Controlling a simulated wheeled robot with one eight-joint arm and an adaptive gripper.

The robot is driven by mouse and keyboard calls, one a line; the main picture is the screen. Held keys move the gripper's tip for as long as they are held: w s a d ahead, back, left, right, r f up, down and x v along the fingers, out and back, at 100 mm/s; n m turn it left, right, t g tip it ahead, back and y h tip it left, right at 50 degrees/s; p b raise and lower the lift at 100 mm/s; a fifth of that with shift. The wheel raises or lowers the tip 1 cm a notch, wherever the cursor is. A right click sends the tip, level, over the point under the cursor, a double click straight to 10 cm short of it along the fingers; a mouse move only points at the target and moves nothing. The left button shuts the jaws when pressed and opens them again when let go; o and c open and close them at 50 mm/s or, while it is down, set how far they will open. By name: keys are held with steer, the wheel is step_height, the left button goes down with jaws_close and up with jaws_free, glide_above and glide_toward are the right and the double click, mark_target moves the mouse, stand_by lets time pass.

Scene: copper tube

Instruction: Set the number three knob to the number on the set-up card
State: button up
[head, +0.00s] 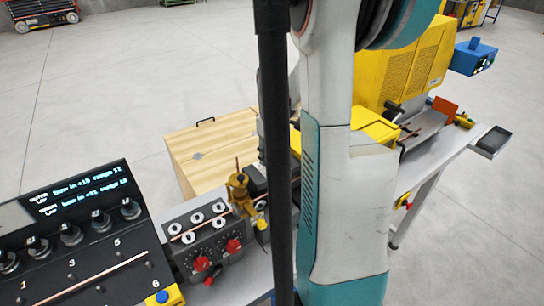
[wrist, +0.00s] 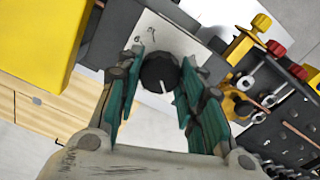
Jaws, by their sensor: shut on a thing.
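In the wrist view my gripper (wrist: 162,70) has its teal fingers on either side of a round black knob (wrist: 158,74), shut on it. A white pointer line on the knob points toward the bottom of the picture. A pale plate or card (wrist: 150,32) with small dark marks lies behind the knob; I cannot read the marks or tell whether it is the set-up card. No number three is readable beside this knob. In the head view my arm stands in front, and my gripper and this knob are hidden.
A black control panel (head: 98,272) with a lit display (head: 80,190) and several knobs stands at left. Beside it is a roller unit (head: 205,240) with red knobs. A yellow machine (head: 408,65) stands at right, and a wooden cabinet (head: 205,140) behind.

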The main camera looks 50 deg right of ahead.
steer(key=m+b, duration=0.3)
steer(key=m, duration=0.2)
steer(key=shift+f, duration=0.15)
steer(key=shift+m+b, duration=0.85)
steer(key=shift+m, duration=1.35)
steer(key=o, duration=1.1)
steer(key=shift+c, duration=0.2)
steer(key=shift+r, duration=0.2)
step_height(320, 180, up, 12)
steer(key=shift+f, duration=0.1)
